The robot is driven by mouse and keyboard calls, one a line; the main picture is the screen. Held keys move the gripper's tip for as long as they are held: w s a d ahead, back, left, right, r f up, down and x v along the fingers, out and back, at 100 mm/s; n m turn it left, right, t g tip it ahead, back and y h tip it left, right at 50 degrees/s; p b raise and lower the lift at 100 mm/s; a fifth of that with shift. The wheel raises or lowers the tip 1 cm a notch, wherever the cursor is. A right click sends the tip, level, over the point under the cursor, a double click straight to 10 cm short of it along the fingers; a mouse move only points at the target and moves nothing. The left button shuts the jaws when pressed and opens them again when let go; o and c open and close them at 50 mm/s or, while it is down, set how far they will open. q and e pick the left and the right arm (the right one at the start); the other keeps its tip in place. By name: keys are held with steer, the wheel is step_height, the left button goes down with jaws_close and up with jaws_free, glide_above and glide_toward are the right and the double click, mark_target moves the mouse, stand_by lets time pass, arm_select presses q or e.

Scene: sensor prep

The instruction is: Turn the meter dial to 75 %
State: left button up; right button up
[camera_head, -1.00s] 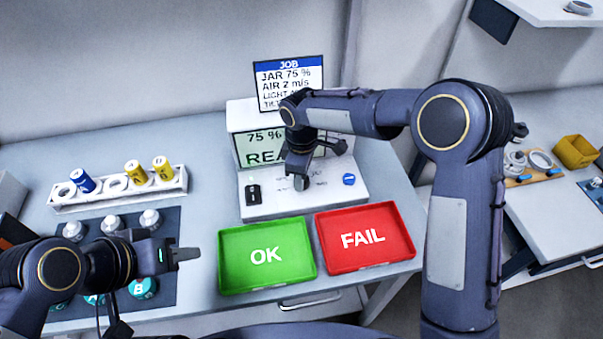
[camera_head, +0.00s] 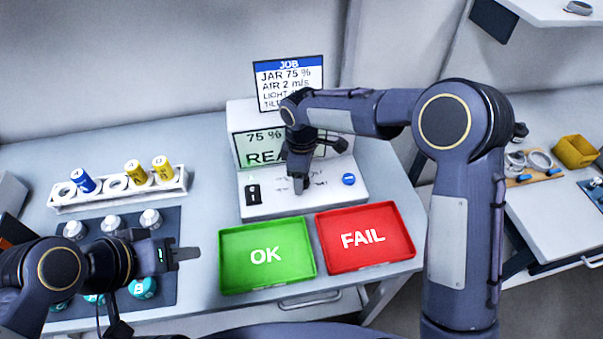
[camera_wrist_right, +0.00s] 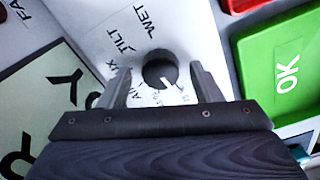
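The meter (camera_head: 330,202) is a white box with a sloped panel and an upright screen (camera_head: 252,155). The screen reads "75 %" above text starting "REA", partly hidden by my right arm. The dark round dial (camera_wrist_right: 160,68) has a white pointer mark and printed labels around it, including "TILT" and "WET". My right gripper (camera_wrist_right: 162,85) is over the panel, its two fingers apart on either side of the dial, with a visible gap. It also shows in the head view (camera_head: 299,186), where it hides the dial. My left gripper (camera_head: 188,254) is away at the left; its finger gap is not visible.
A job card (camera_head: 289,85) behind the meter reads "JAR 75 %" and "AIR 2 m/s". A green OK tray (camera_head: 225,270) and a red FAIL tray (camera_head: 408,245) lie in front. A white rack (camera_head: 120,195) holds blue and yellow cylinders at left.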

step_height(320, 180, up, 8)
steer(key=shift+f+b, duration=0.2)
steer(key=shift+b, duration=0.15)
steer(key=shift+r, duration=0.1)
stand_by(0.4)
